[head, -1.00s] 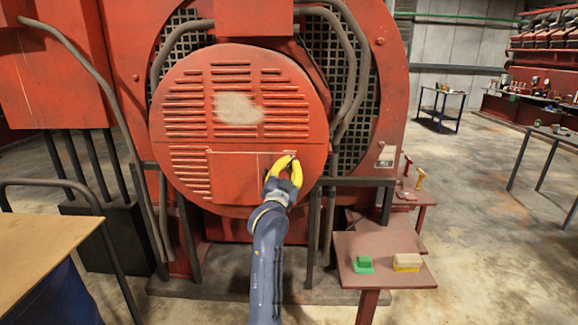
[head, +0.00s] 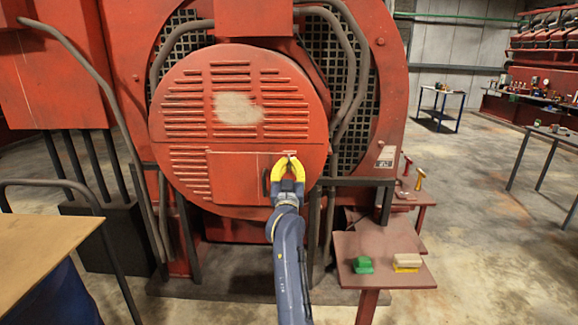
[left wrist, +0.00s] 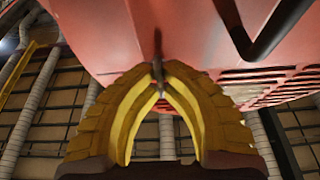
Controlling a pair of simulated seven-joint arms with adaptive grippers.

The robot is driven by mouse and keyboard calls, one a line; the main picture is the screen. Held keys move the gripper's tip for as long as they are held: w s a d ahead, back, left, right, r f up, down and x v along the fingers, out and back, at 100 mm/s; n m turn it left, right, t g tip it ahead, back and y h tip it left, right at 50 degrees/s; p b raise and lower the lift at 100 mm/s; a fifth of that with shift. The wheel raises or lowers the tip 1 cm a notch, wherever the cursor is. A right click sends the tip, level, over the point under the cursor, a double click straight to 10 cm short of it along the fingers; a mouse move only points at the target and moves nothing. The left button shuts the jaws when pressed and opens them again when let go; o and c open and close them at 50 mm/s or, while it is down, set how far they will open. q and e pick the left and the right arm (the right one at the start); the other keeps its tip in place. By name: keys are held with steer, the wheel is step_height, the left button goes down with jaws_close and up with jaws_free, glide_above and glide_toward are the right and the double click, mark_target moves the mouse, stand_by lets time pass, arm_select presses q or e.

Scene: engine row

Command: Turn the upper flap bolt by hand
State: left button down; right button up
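The flap (head: 232,178) is a flat red panel low on the large round louvred cover (head: 185,110), and it looks closed. A dark handle (head: 266,183) shows near its right side. My left gripper (head: 289,158), with yellow fingers, is at the flap's upper right corner. In the left wrist view the fingertips (left wrist: 159,72) come together around a thin dark stem, the upper flap bolt (left wrist: 157,45), standing out from the red surface. The fingertips hide most of the bolt in the head view. My right gripper is not in view.
A small red side table (head: 350,275) at the lower right holds a green block (head: 363,265) and a cream-and-yellow block (head: 407,262). Yellow and red upright tools stand behind it. A wooden bench (head: 40,245) is at the left. Open floor lies right.

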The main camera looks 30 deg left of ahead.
mark_target(289, 155)
arm_select(q)
steer(key=shift+r, duration=0.25)
steer(key=c, duration=1.6)
jaws_free()
steer(key=shift+f, duration=0.15)
steer(key=shift+r, duration=5.05)
